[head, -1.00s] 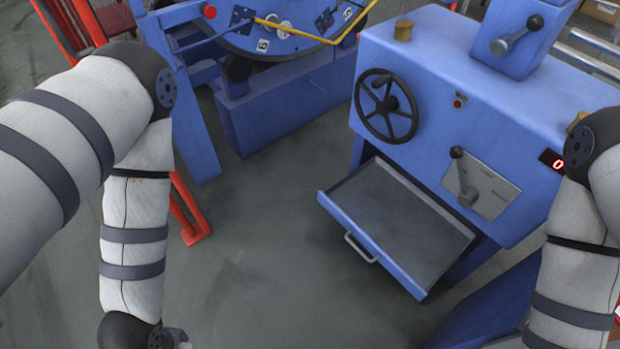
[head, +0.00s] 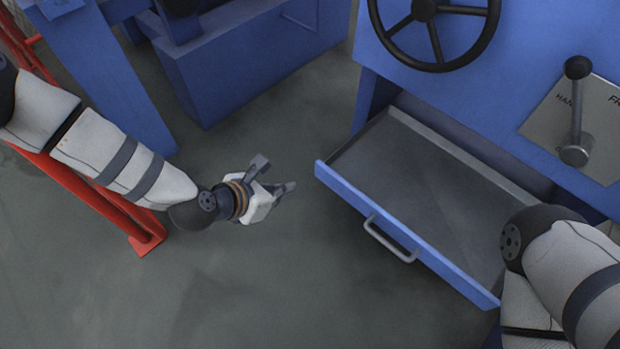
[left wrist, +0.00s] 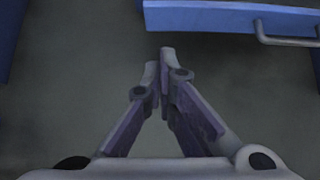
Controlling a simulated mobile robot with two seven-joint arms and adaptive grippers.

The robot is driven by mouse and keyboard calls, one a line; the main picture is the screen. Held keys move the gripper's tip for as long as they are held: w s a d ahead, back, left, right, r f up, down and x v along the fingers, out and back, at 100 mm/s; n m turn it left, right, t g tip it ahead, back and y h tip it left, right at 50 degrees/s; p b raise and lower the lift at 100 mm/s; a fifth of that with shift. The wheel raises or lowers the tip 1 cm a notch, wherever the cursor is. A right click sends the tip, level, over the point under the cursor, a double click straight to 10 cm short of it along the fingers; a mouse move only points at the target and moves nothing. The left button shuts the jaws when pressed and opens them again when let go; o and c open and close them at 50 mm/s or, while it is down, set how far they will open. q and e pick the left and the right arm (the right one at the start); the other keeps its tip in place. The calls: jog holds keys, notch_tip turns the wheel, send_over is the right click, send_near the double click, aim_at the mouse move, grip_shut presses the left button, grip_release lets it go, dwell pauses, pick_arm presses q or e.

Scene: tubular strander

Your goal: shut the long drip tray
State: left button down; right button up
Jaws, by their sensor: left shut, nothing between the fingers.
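The long drip tray (head: 430,180) is pulled out from under the blue machine in the head view. It is a shallow grey tray with a blue front and a metal bar handle (head: 391,240). My left gripper (head: 291,187) is shut and empty, left of the tray front and apart from it. In the left wrist view my left gripper (left wrist: 160,58) points toward the tray's blue front (left wrist: 215,17), with the handle (left wrist: 285,40) at upper right. My right arm crosses the tray's right end in the head view; its gripper is out of view.
The blue machine (head: 530,50) carries a black handwheel (head: 425,10) and a lever (head: 577,110) above the tray. A red frame (head: 110,215) stands at left. A blue machine base (head: 240,70) is behind. The floor before the tray is clear.

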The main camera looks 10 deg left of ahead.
aim_at(322, 176)
pick_arm(q)
jog(key=shift+w+d+f+b, duration=0.55)
jog(key=shift+w+d+f, duration=0.3)
jog(key=shift+w, duration=0.35)
jog(key=shift+w+d+f+b, duration=0.6)
jog(key=shift+w+d+f, duration=0.3)
jog(key=shift+w, duration=0.3)
jog(key=shift+w+d+f+b, duration=0.55)
jog(key=shift+w+d+f, duration=0.3)
jog(key=shift+w, duration=0.35)
pick_arm(e)
jog(key=shift+s+f+g, duration=0.2)
jog(key=shift+s+f, duration=0.2)
jog(key=shift+f, duration=0.35)
jog(key=shift+s+f+g, duration=0.2)
jog(key=shift+s+f, duration=0.15)
jog(key=shift+f, duration=0.4)
